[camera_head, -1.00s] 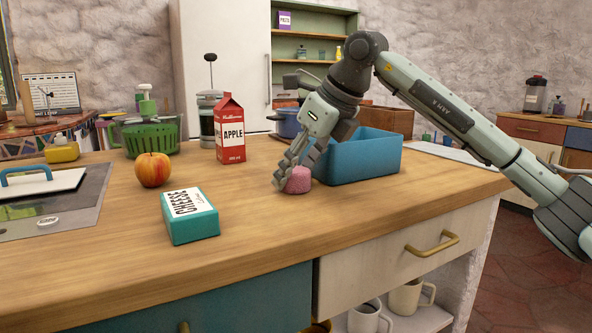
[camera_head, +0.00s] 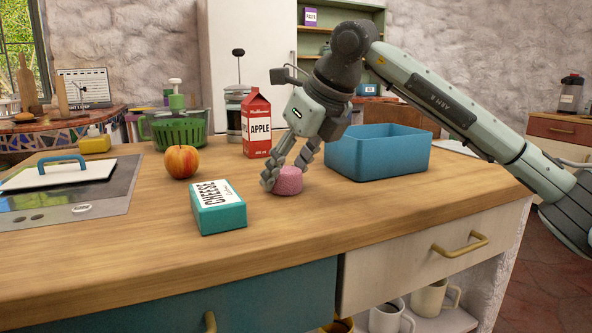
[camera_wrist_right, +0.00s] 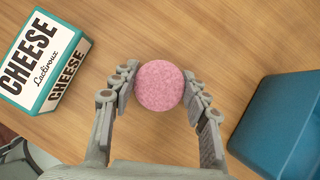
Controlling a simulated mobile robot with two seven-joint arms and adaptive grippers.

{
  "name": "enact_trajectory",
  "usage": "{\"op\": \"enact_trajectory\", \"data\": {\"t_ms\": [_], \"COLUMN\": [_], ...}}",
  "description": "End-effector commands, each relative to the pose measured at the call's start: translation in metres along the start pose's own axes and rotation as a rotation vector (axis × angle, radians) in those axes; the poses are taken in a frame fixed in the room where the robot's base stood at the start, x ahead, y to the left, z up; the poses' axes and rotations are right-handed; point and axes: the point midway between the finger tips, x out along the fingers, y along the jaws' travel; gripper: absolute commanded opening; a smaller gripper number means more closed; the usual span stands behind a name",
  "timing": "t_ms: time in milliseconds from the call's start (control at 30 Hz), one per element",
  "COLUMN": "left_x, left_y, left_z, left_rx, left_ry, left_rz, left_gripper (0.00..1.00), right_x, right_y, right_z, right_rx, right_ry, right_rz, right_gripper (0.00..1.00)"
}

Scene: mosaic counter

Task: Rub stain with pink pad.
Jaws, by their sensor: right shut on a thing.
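The pink pad (camera_head: 289,180) is on the wooden counter, between the cheese box and the blue bin. My right gripper (camera_head: 284,176) is shut on it, with a finger on either side. In the right wrist view the round pink pad (camera_wrist_right: 159,86) sits between the fingertips of my right gripper (camera_wrist_right: 159,92). I see no stain on the bare wood around the pad; the surface under it is hidden. My left gripper is not in view.
A teal cheese box (camera_head: 219,207) lies left of the pad, and a blue bin (camera_head: 385,160) stands to its right. The counter's front strip is clear.

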Motion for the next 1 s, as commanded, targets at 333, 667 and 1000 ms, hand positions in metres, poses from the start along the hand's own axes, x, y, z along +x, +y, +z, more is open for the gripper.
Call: {"op": "enact_trajectory", "data": {"t_ms": [333, 667, 1000], "left_x": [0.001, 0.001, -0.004], "left_y": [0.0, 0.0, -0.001], "left_z": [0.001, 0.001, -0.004], "left_rx": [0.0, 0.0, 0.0], "left_ry": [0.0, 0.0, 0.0], "left_rz": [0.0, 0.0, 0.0], "left_gripper": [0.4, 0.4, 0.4], "right_x": [0.006, 0.009, 0.001], "right_y": [0.022, 0.037, 0.036], "right_z": [0.005, 0.011, 0.017], "right_rx": [-0.004, -0.001, -0.001], "right_ry": [0.007, 0.008, 0.006], "right_rz": [0.004, 0.003, 0.003], "right_gripper": [0.23, 0.23, 0.23]}}
